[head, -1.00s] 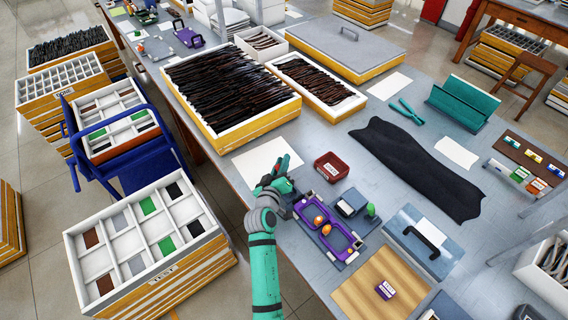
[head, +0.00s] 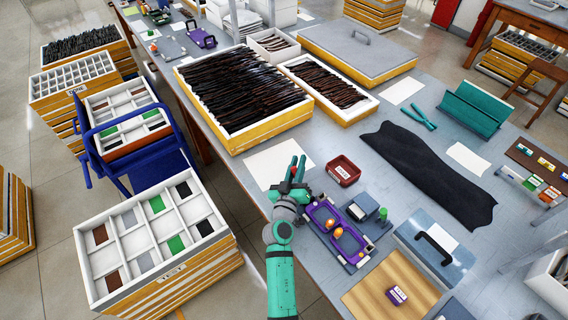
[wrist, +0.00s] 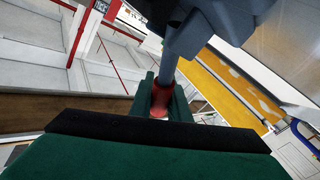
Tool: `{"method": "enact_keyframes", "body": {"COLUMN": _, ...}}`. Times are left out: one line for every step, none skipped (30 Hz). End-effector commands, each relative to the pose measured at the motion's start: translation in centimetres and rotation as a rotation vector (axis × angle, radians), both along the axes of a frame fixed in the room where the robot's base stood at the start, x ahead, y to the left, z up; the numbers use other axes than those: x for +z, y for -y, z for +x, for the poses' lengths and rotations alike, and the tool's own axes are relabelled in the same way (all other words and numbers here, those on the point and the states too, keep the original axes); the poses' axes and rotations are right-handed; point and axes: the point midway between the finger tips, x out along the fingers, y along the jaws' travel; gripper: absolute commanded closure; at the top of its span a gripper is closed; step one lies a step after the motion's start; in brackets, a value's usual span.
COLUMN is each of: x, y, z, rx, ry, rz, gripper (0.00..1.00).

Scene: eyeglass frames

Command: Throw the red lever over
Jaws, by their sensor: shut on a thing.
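My gripper (head: 297,165) is above the near edge of the workbench, at the left end of a purple-framed fixture (head: 322,216). Its teal fingers point up and are shut on a small red piece (head: 293,171), which I take to be the red lever's grip. In the wrist view the red piece (wrist: 161,100) shows between the dark green fingertips (wrist: 160,88). The fingers and wrist hide most of the lever, so I cannot tell its tilt or where it joins the fixture.
A grey block (head: 360,207) with a green knob (head: 383,214) stands to the right. A dark red box (head: 344,171) and white paper (head: 268,166) are near my gripper. A white TEST tray (head: 133,267) stands left, below the bench.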

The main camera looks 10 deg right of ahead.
Motion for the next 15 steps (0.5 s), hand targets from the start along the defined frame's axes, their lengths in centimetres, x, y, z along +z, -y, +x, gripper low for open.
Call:
{"method": "enact_keyframes", "body": {"x": 0.37, "y": 0.64, "z": -0.11, "rx": -0.009, "ry": 0.010, "rz": 0.001, "gripper": 1.00}}
{"method": "enact_keyframes", "body": {"x": 0.39, "y": 0.75, "z": -0.15, "rx": -0.010, "ry": 0.012, "rz": 0.003, "gripper": 1.00}}
{"method": "enact_keyframes", "body": {"x": 0.41, "y": 0.83, "z": -0.17, "rx": -0.012, "ry": 0.014, "rz": 0.004, "gripper": 1.00}}
{"method": "enact_keyframes", "body": {"x": 0.42, "y": 0.86, "z": -0.18, "rx": -0.012, "ry": 0.015, "rz": 0.005, "gripper": 1.00}}
{"method": "enact_keyframes", "body": {"x": 0.43, "y": 0.85, "z": -0.17, "rx": -0.012, "ry": 0.015, "rz": 0.005, "gripper": 1.00}}
{"method": "enact_keyframes", "body": {"x": 0.43, "y": 0.85, "z": -0.17, "rx": -0.012, "ry": 0.015, "rz": 0.005, "gripper": 1.00}}
{"method": "enact_keyframes", "body": {"x": 0.43, "y": 0.84, "z": -0.17, "rx": -0.012, "ry": 0.015, "rz": 0.005, "gripper": 1.00}}
{"method": "enact_keyframes", "body": {"x": 0.43, "y": 0.83, "z": -0.16, "rx": -0.012, "ry": 0.015, "rz": 0.005, "gripper": 1.00}}
{"method": "enact_keyframes", "body": {"x": 0.43, "y": 0.82, "z": -0.16, "rx": -0.012, "ry": 0.015, "rz": 0.005, "gripper": 1.00}}
{"method": "enact_keyframes", "body": {"x": 0.43, "y": 0.82, "z": -0.16, "rx": -0.012, "ry": 0.015, "rz": 0.005, "gripper": 1.00}}
{"method": "enact_keyframes", "body": {"x": 0.44, "y": 0.81, "z": -0.15, "rx": -0.012, "ry": 0.015, "rz": 0.005, "gripper": 1.00}}
{"method": "enact_keyframes", "body": {"x": 0.44, "y": 0.81, "z": -0.16, "rx": -0.012, "ry": 0.015, "rz": 0.005, "gripper": 0.79}}
{"method": "enact_keyframes", "body": {"x": 0.43, "y": 0.84, "z": -0.17, "rx": -0.012, "ry": 0.015, "rz": 0.005, "gripper": 0.72}}
{"method": "enact_keyframes", "body": {"x": 0.42, "y": 0.83, "z": -0.17, "rx": -0.012, "ry": 0.015, "rz": 0.005, "gripper": 0.65}}
{"method": "enact_keyframes", "body": {"x": 0.38, "y": 0.82, "z": -0.17, "rx": -0.011, "ry": 0.013, "rz": 0.005, "gripper": 0.65}}
